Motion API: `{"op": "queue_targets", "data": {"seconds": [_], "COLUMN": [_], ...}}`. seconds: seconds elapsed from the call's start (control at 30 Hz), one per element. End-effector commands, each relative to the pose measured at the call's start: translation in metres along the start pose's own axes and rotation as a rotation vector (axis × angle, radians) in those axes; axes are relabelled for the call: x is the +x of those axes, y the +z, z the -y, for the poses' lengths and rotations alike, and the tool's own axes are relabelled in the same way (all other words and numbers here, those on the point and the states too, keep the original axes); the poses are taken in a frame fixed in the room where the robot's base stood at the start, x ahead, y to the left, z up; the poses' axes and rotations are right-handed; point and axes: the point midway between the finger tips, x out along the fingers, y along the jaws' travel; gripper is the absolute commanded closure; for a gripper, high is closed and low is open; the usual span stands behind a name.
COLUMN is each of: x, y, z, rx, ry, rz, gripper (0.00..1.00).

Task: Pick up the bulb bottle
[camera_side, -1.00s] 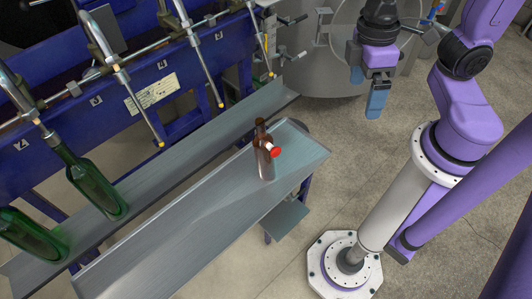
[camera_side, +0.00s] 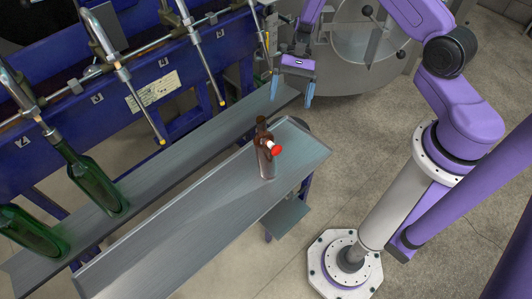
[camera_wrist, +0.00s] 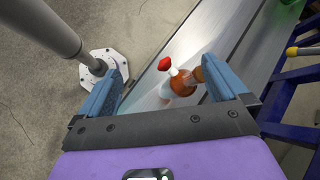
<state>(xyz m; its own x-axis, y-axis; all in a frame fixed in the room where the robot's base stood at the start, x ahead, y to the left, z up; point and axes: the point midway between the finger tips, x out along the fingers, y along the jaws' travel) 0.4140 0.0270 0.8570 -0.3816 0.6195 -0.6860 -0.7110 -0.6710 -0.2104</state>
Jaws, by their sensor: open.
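The bulb bottle is a small brown bottle (camera_side: 264,157) with a red round part on a pale stub at its side. It stands upright near the right end of the front metal shelf (camera_side: 205,215). In the wrist view the bottle (camera_wrist: 183,84) shows from above, between the fingers and closer to the right one, with the red part to its upper left. My gripper (camera_side: 292,91) is open and empty, up and to the right of the bottle in the side view, apart from it. The gripper's blue fingers also show in the wrist view (camera_wrist: 166,66).
Green bottles (camera_side: 97,185) stand under filling spouts on the rear shelf (camera_side: 190,148) at left. A blue filling frame (camera_side: 150,60) with spouts runs behind. A steel tank (camera_side: 350,50) stands at the back. The front shelf left of the brown bottle is clear.

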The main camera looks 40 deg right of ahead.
Motion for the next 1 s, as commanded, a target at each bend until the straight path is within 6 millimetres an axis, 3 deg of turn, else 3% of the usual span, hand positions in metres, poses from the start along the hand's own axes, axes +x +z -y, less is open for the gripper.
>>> {"op": "queue_targets", "data": {"seconds": [0.03,0.2,0.43,0.7,0.87,1.0], "x": [0.004,0.015,0.038,0.056,0.069,0.09], "y": [-0.019,-0.074,-0.131,-0.156,-0.159,-0.16], "z": [-0.008,-0.033,-0.074,-0.098,-0.09,-0.075], "rx": [0.074,0.3,0.572,0.718,0.724,0.724], "ry": [-0.052,-0.242,-0.493,-0.639,-0.645,-0.642], "rz": [0.018,0.065,0.123,0.155,0.157,0.157], "gripper": [0.0,0.0,0.0,0.0,0.0,0.0]}}
